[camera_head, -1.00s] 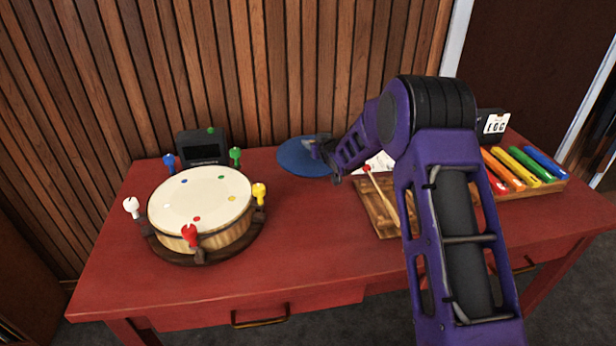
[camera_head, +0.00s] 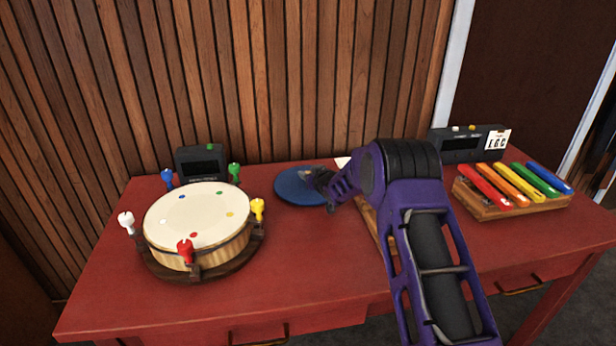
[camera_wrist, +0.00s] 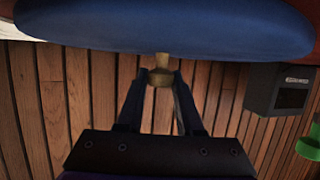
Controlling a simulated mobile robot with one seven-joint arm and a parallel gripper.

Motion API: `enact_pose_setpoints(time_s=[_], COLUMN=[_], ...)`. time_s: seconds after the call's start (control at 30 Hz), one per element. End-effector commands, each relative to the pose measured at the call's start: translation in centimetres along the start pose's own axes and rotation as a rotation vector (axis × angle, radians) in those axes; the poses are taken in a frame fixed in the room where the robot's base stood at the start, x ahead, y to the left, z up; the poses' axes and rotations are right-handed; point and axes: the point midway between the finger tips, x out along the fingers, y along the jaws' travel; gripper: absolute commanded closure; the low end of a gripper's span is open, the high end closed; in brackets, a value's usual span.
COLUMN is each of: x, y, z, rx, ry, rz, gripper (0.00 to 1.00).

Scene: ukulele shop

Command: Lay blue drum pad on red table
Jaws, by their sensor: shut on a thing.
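The blue drum pad (camera_head: 297,186) is a flat round disc at the back middle of the red table (camera_head: 300,270). My gripper (camera_head: 318,180) reaches it from the right in the head view. In the wrist view the pad (camera_wrist: 165,28) fills the top of the picture, and my gripper (camera_wrist: 161,78) is shut on a small brass-coloured knob (camera_wrist: 162,70) at the pad's edge. The pad looks nearly level, at or close to the tabletop. I cannot tell whether it touches the table.
A drum (camera_head: 197,225) with coloured pegs stands left of the pad, before a black box (camera_head: 201,165). A wooden board is partly hidden behind my arm. A coloured-bar xylophone (camera_head: 513,190) and a dark display box (camera_head: 468,144) are at right. The table's front middle is clear.

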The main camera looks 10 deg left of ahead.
Motion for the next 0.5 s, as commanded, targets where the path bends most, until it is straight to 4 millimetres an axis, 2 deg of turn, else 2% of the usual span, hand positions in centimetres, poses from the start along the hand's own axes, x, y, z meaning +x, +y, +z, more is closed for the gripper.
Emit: enact_pose_setpoints(time_s=[0.33,0.37,0.5], x=[0.2,0.22,0.2], y=[-0.04,-0.04,-0.04], z=[0.36,0.53,0.48], rx=[0.0,0.0,0.0], ry=[0.004,0.002,0.002], rz=[-0.001,-0.001,-0.001], gripper=[1.0,0.63,0.38])
